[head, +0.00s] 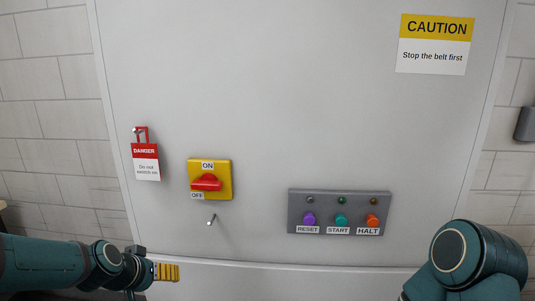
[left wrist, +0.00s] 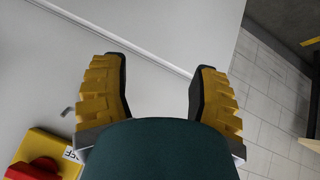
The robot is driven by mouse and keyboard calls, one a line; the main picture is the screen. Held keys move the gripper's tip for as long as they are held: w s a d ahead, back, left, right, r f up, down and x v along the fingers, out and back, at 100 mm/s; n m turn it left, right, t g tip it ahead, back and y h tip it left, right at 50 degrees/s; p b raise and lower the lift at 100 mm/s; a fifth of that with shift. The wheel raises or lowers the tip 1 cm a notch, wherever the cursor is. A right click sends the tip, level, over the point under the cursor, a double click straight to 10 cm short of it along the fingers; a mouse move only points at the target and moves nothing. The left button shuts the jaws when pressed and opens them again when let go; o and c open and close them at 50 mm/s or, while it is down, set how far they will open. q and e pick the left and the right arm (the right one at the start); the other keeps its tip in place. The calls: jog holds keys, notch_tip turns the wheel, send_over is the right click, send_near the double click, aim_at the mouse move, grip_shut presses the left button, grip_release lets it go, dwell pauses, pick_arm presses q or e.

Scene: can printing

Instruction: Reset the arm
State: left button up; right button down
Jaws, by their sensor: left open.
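My left gripper (head: 166,272) is low at the left in the head view, in front of the lower part of the grey cabinet. In the left wrist view its two yellow-padded fingers (left wrist: 158,88) stand wide apart with nothing between them. It is below the red and yellow ON/OFF switch (head: 210,180) and apart from it. The switch also shows at the lower left of the left wrist view (left wrist: 38,165). My right arm shows at the lower right of the head view, but its gripper is out of frame.
A grey button panel (head: 340,199) has RESET, START and HALT buttons. A red danger tag (head: 146,162) hangs on a hook at the left. A small peg (head: 211,220) sticks out below the switch. A caution sign (head: 435,44) is at the upper right.

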pick_arm(q)
jog(key=s+d+f+g, duration=0.1)
jog(key=s+d+f, duration=0.4)
jog(key=f, duration=0.5)
jog(key=s+d+f+g+h+b, duration=0.1)
jog(key=s+d+f+g, duration=0.1)
jog(key=s+d+f, duration=0.3)
jog(key=s+d+f+g+b, duration=0.1)
jog(key=s+d+f, duration=0.5)
jog(key=f, duration=0.8)
jog(key=shift+s+f+g, duration=0.3)
jog(key=shift+s+g, duration=0.4)
jog(key=shift+s, duration=0.25)
